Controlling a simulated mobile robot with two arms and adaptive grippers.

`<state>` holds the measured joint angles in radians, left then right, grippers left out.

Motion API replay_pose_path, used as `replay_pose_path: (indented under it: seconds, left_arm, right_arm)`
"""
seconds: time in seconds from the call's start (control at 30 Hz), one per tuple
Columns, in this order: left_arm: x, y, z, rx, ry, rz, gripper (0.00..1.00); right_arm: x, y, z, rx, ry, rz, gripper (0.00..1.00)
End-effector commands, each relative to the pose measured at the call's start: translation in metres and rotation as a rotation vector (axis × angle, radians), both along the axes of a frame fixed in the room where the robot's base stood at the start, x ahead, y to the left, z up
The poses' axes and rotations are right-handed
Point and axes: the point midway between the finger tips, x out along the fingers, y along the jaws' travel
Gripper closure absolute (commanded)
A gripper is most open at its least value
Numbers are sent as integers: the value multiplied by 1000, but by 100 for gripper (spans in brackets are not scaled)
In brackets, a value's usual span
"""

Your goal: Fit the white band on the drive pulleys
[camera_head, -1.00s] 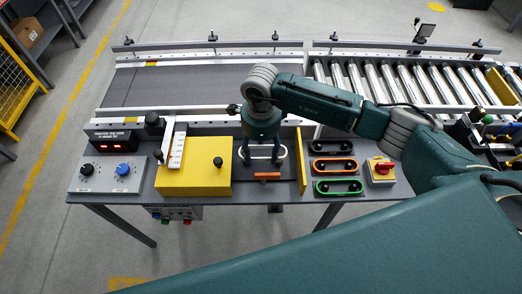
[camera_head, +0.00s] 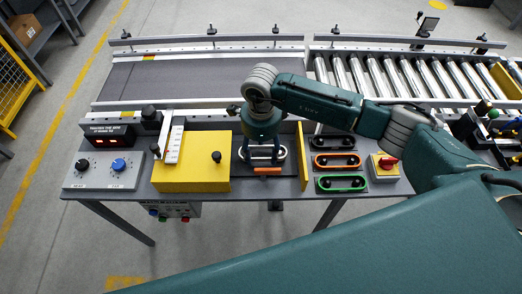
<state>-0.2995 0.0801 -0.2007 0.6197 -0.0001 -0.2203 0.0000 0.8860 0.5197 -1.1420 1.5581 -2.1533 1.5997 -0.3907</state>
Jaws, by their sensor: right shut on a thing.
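The white band (camera_head: 283,154) is a pale oval loop on the dark recessed part of the bench, between the yellow box and the yellow upright plate. My right gripper (camera_head: 263,158) points down over it from above, its fingers inside or across the loop, and is shut on it. The gripper hides the middle of the band and the drive pulleys, so I cannot tell whether the band sits around them. An orange bar (camera_head: 267,171) lies just in front of the band. My left gripper is out of view.
The yellow box (camera_head: 192,178) stands left and the yellow plate (camera_head: 303,156) right of the gripper. Black (camera_head: 335,136), orange (camera_head: 317,161) and green (camera_head: 341,190) loops lie right, beside a red switch (camera_head: 387,163). A conveyor belt (camera_head: 180,82) and rollers (camera_head: 380,78) run behind.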

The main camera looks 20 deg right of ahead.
Motion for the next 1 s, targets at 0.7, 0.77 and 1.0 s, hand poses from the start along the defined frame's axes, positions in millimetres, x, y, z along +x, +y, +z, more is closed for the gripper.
replay_pose_path:
  seconds: [0.7,0.77,1.0]
  left_arm:
    - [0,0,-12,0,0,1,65]
    - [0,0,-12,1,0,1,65]
    - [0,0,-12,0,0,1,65]
  right_arm:
    - [0,0,-13,-1,0,0,65]
    - [0,0,-13,0,0,0,38]
    - [0,0,-13,0,0,0,23]
